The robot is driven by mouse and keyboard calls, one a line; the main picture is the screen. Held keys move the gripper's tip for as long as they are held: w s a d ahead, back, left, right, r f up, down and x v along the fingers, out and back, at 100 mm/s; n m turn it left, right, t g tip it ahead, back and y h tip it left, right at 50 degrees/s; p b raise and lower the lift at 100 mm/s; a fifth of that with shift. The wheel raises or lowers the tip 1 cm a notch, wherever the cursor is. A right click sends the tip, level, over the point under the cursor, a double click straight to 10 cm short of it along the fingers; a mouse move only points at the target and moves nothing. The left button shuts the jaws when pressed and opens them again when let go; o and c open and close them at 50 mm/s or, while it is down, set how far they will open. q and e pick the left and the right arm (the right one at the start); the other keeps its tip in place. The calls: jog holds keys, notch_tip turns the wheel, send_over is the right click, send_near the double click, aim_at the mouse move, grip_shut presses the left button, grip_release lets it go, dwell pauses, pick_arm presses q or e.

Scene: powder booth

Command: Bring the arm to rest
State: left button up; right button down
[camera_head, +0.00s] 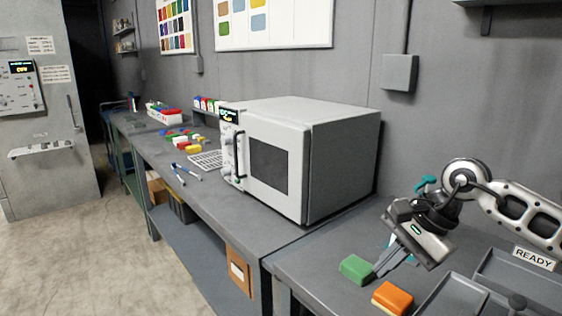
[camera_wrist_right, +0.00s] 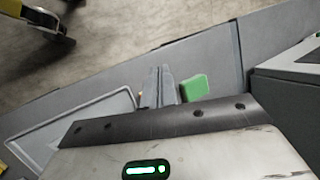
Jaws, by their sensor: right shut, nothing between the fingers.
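My right arm comes in from the right in the head view. Its right gripper (camera_head: 378,271) points down and left over the near bench, shut with nothing between its fingers. The closed fingers also show in the right wrist view (camera_wrist_right: 159,88). A green block (camera_head: 356,269) lies just left of the fingertips in the head view and right of them in the wrist view (camera_wrist_right: 195,88). I cannot tell whether they touch it. An orange block (camera_head: 392,298) lies nearer the front edge. My left gripper is not in view.
A grey oven-like cabinet (camera_head: 279,160) stands on the bench behind the gripper. Grey trays (camera_head: 452,296) lie at the right, by a READY sign (camera_head: 534,258). Coloured blocks, pens and a keyboard-like grid (camera_head: 207,160) lie on the far bench. Open floor (camera_head: 90,260) is at left.

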jog(key=s+a+f+m+t+y, duration=0.1)
jog(key=s+a+m+t+y, duration=0.15)
jog(key=a+m+y, duration=0.55)
jog(key=s+a+m+t+y, duration=0.1)
jog(key=s+a+m+y, duration=0.4)
jog(key=a+m, duration=0.5)
jog(key=d+f+m+t+h, duration=0.55)
jog(key=f+m, duration=0.25)
jog(key=m, duration=0.7)
jog(key=d+f+m+t+h, duration=0.5)
jog(key=f+m, duration=0.3)
jog(key=m, duration=0.7)
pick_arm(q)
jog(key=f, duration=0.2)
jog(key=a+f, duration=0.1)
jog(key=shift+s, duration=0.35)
pick_arm(e)
jog(key=s+d+f+m+g+h, duration=0.4)
jog(key=s+f+m, duration=0.6)
jog(key=s+f, duration=0.3)
jog(key=shift+s+m+g+h, duration=0.2)
jog(key=shift+m+g+h, duration=0.1)
jog(key=shift+g+h, duration=0.45)
